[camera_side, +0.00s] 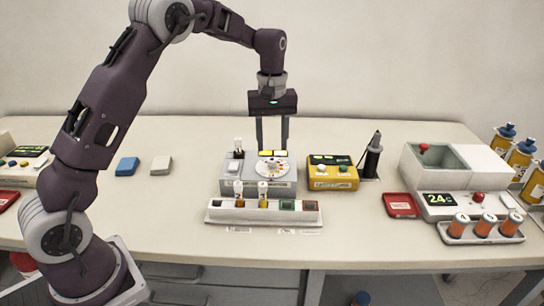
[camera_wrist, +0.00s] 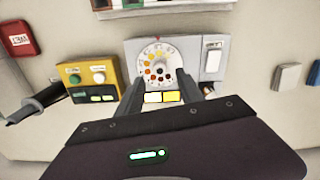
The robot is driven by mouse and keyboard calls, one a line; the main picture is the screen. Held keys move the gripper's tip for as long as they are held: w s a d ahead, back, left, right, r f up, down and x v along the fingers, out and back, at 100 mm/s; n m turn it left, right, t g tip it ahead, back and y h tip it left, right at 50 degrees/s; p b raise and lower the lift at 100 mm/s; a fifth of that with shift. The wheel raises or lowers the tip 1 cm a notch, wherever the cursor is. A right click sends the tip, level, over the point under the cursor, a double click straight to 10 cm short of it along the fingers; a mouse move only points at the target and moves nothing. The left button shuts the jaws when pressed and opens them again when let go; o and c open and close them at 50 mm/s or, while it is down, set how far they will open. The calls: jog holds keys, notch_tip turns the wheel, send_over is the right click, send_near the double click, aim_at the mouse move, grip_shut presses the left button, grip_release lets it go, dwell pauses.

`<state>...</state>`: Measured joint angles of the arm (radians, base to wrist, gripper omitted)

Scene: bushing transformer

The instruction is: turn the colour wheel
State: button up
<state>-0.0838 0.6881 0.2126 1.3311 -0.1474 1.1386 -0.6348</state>
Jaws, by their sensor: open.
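The colour wheel is a white disc with a ring of coloured dots. It sits on top of a grey box (camera_side: 228,178) in the middle of the table, in the side view (camera_side: 272,168) and upright ahead of my fingers in the wrist view (camera_wrist: 160,66). My gripper (camera_side: 271,149) points straight down over the box, open and empty. In the wrist view my gripper (camera_wrist: 160,84) has one finger at each side of the wheel's lower part. I cannot tell whether the fingertips touch it.
A yellow box (camera_side: 331,172) and a black upright holder (camera_side: 372,157) stand right of the grey box. A white rack (camera_side: 225,213) with vials lies in front. A grey-white machine (camera_side: 443,170) stands at right. Blue (camera_side: 127,166) and white (camera_side: 161,165) blocks lie left, with clear table around them.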

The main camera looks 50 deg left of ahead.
aim_at(272, 159)
notch_tip(272, 159, down, 5)
grip_shut()
jog(key=shift+m, duration=0.3)
jog(key=shift+r+m, duration=0.1)
jog(key=shift+m, duration=3)
grip_release()
